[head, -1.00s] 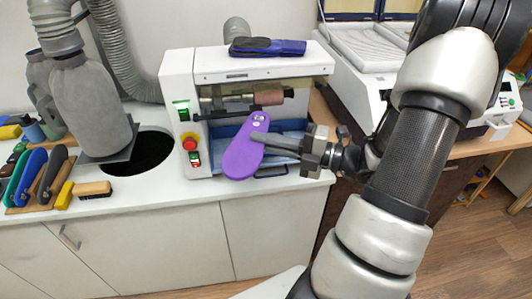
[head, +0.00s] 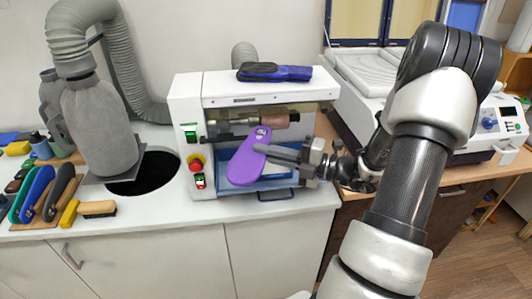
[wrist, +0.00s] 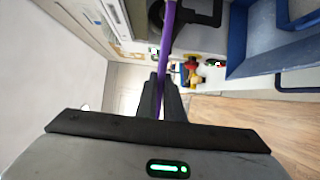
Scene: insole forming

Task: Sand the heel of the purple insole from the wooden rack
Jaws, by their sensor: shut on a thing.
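The purple insole (head: 246,164) is held in front of the sanding machine (head: 187,122), its narrower end with a small pale mark pointing up toward the sanding roller (head: 275,121). My gripper (head: 270,152) is shut on the insole from its right side. In the wrist view the insole (wrist: 168,38) shows edge-on as a thin purple strip between my gripper's fingers (wrist: 160,95). I cannot tell whether the insole touches the roller. The wooden rack (head: 37,219) stands at the left with several coloured insoles in it.
A blue tray (head: 288,183) sits in the machine below the roller. A red knob (head: 196,161) and green switches are on its left front. A blue-black item (head: 274,72) lies on top. A brush (head: 98,209) lies on the counter beside a dark round opening (head: 147,175).

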